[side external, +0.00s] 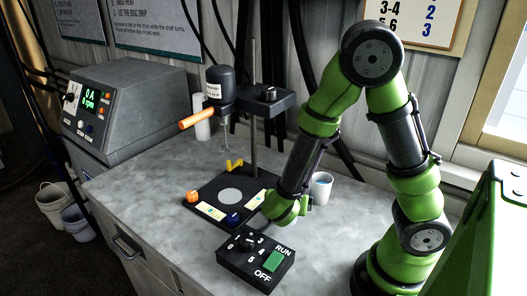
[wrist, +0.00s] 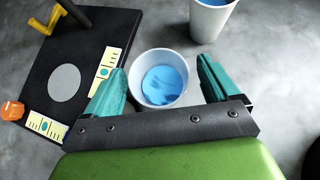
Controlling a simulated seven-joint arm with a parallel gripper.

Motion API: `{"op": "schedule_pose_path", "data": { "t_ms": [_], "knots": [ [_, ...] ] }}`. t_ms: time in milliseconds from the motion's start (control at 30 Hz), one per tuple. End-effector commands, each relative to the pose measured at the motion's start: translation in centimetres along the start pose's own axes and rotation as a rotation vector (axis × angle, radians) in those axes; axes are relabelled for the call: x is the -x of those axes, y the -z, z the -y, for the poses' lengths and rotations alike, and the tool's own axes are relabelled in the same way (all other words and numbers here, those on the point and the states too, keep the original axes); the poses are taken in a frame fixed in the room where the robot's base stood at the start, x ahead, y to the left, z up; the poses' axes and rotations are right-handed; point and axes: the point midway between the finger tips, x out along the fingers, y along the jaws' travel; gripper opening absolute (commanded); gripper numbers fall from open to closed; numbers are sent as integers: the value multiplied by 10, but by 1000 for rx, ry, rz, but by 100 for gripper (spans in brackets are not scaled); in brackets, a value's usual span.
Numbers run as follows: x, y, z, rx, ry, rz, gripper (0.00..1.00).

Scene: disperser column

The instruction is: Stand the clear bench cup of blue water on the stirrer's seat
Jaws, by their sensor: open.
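A pale, wide-mouthed cup of blue water (wrist: 160,98) stands on the bench between my open fingers in the wrist view. My gripper (wrist: 160,67) has one teal finger to each side of it, not closed on it. The stirrer's seat is a pale round disc (side external: 230,196) on a black base plate; it shows bare in the wrist view (wrist: 64,83), left of the cup. In the side view my gripper (side external: 284,212) is low beside the plate, its fingertips mostly hidden.
A taller white cup with blue liquid (wrist: 210,18) stands just beyond the first. One cup (side external: 320,190) shows right of my gripper; I cannot tell which. The stirrer's post (side external: 254,130), yellow hook (side external: 234,165), orange knob (side external: 192,197) and black control box (side external: 255,262) stand close by.

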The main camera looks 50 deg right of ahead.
Motion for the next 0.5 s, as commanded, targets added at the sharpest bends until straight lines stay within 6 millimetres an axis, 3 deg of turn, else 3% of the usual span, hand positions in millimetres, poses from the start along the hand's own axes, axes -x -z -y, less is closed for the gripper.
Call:
{"op": "schedule_pose_path", "data": {
  "t_ms": [200, 433, 500],
  "knots": [
    [-25, 0, 0, 0, 1, 0, 88],
    [-26, 0, -1, -2, -1, 0, 88],
    [-26, 0, -1, -2, -1, 0, 81]
  ]
}}
